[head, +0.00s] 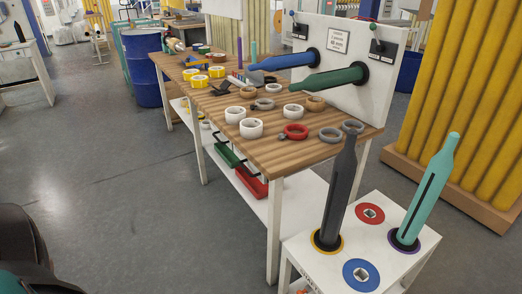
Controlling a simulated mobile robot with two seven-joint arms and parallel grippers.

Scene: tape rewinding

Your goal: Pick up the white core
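Several white ring-shaped rolls lie on the wooden workbench (222,135). One white ring (235,115) and a second white ring (251,128) lie close together near the bench's front left edge. A third white ring (293,111) lies further right. I cannot tell at this size whether these are bare cores or full tape rolls. Neither of my grippers is in view.
A red ring (294,132), grey rings (331,135) and yellow rolls (199,81) share the bench. A blue spindle (284,61) and a green spindle (328,79) jut from the white panel. A white stand (335,271) holds upright dark and teal spindles. The floor in front is clear.

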